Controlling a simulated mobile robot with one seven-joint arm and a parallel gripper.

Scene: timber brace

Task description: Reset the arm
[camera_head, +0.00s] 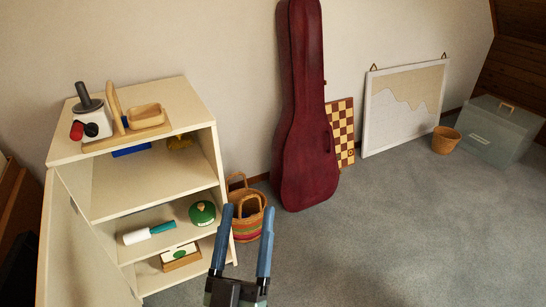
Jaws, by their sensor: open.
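My gripper (247,222) shows at the bottom centre of the head view. Its two blue fingers point up and away from me and stand apart, with nothing between them. It is in front of a striped woven basket (249,222), just right of a cream shelf cabinet (153,203). The fingers hide part of the basket.
Carpet at right is clear.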

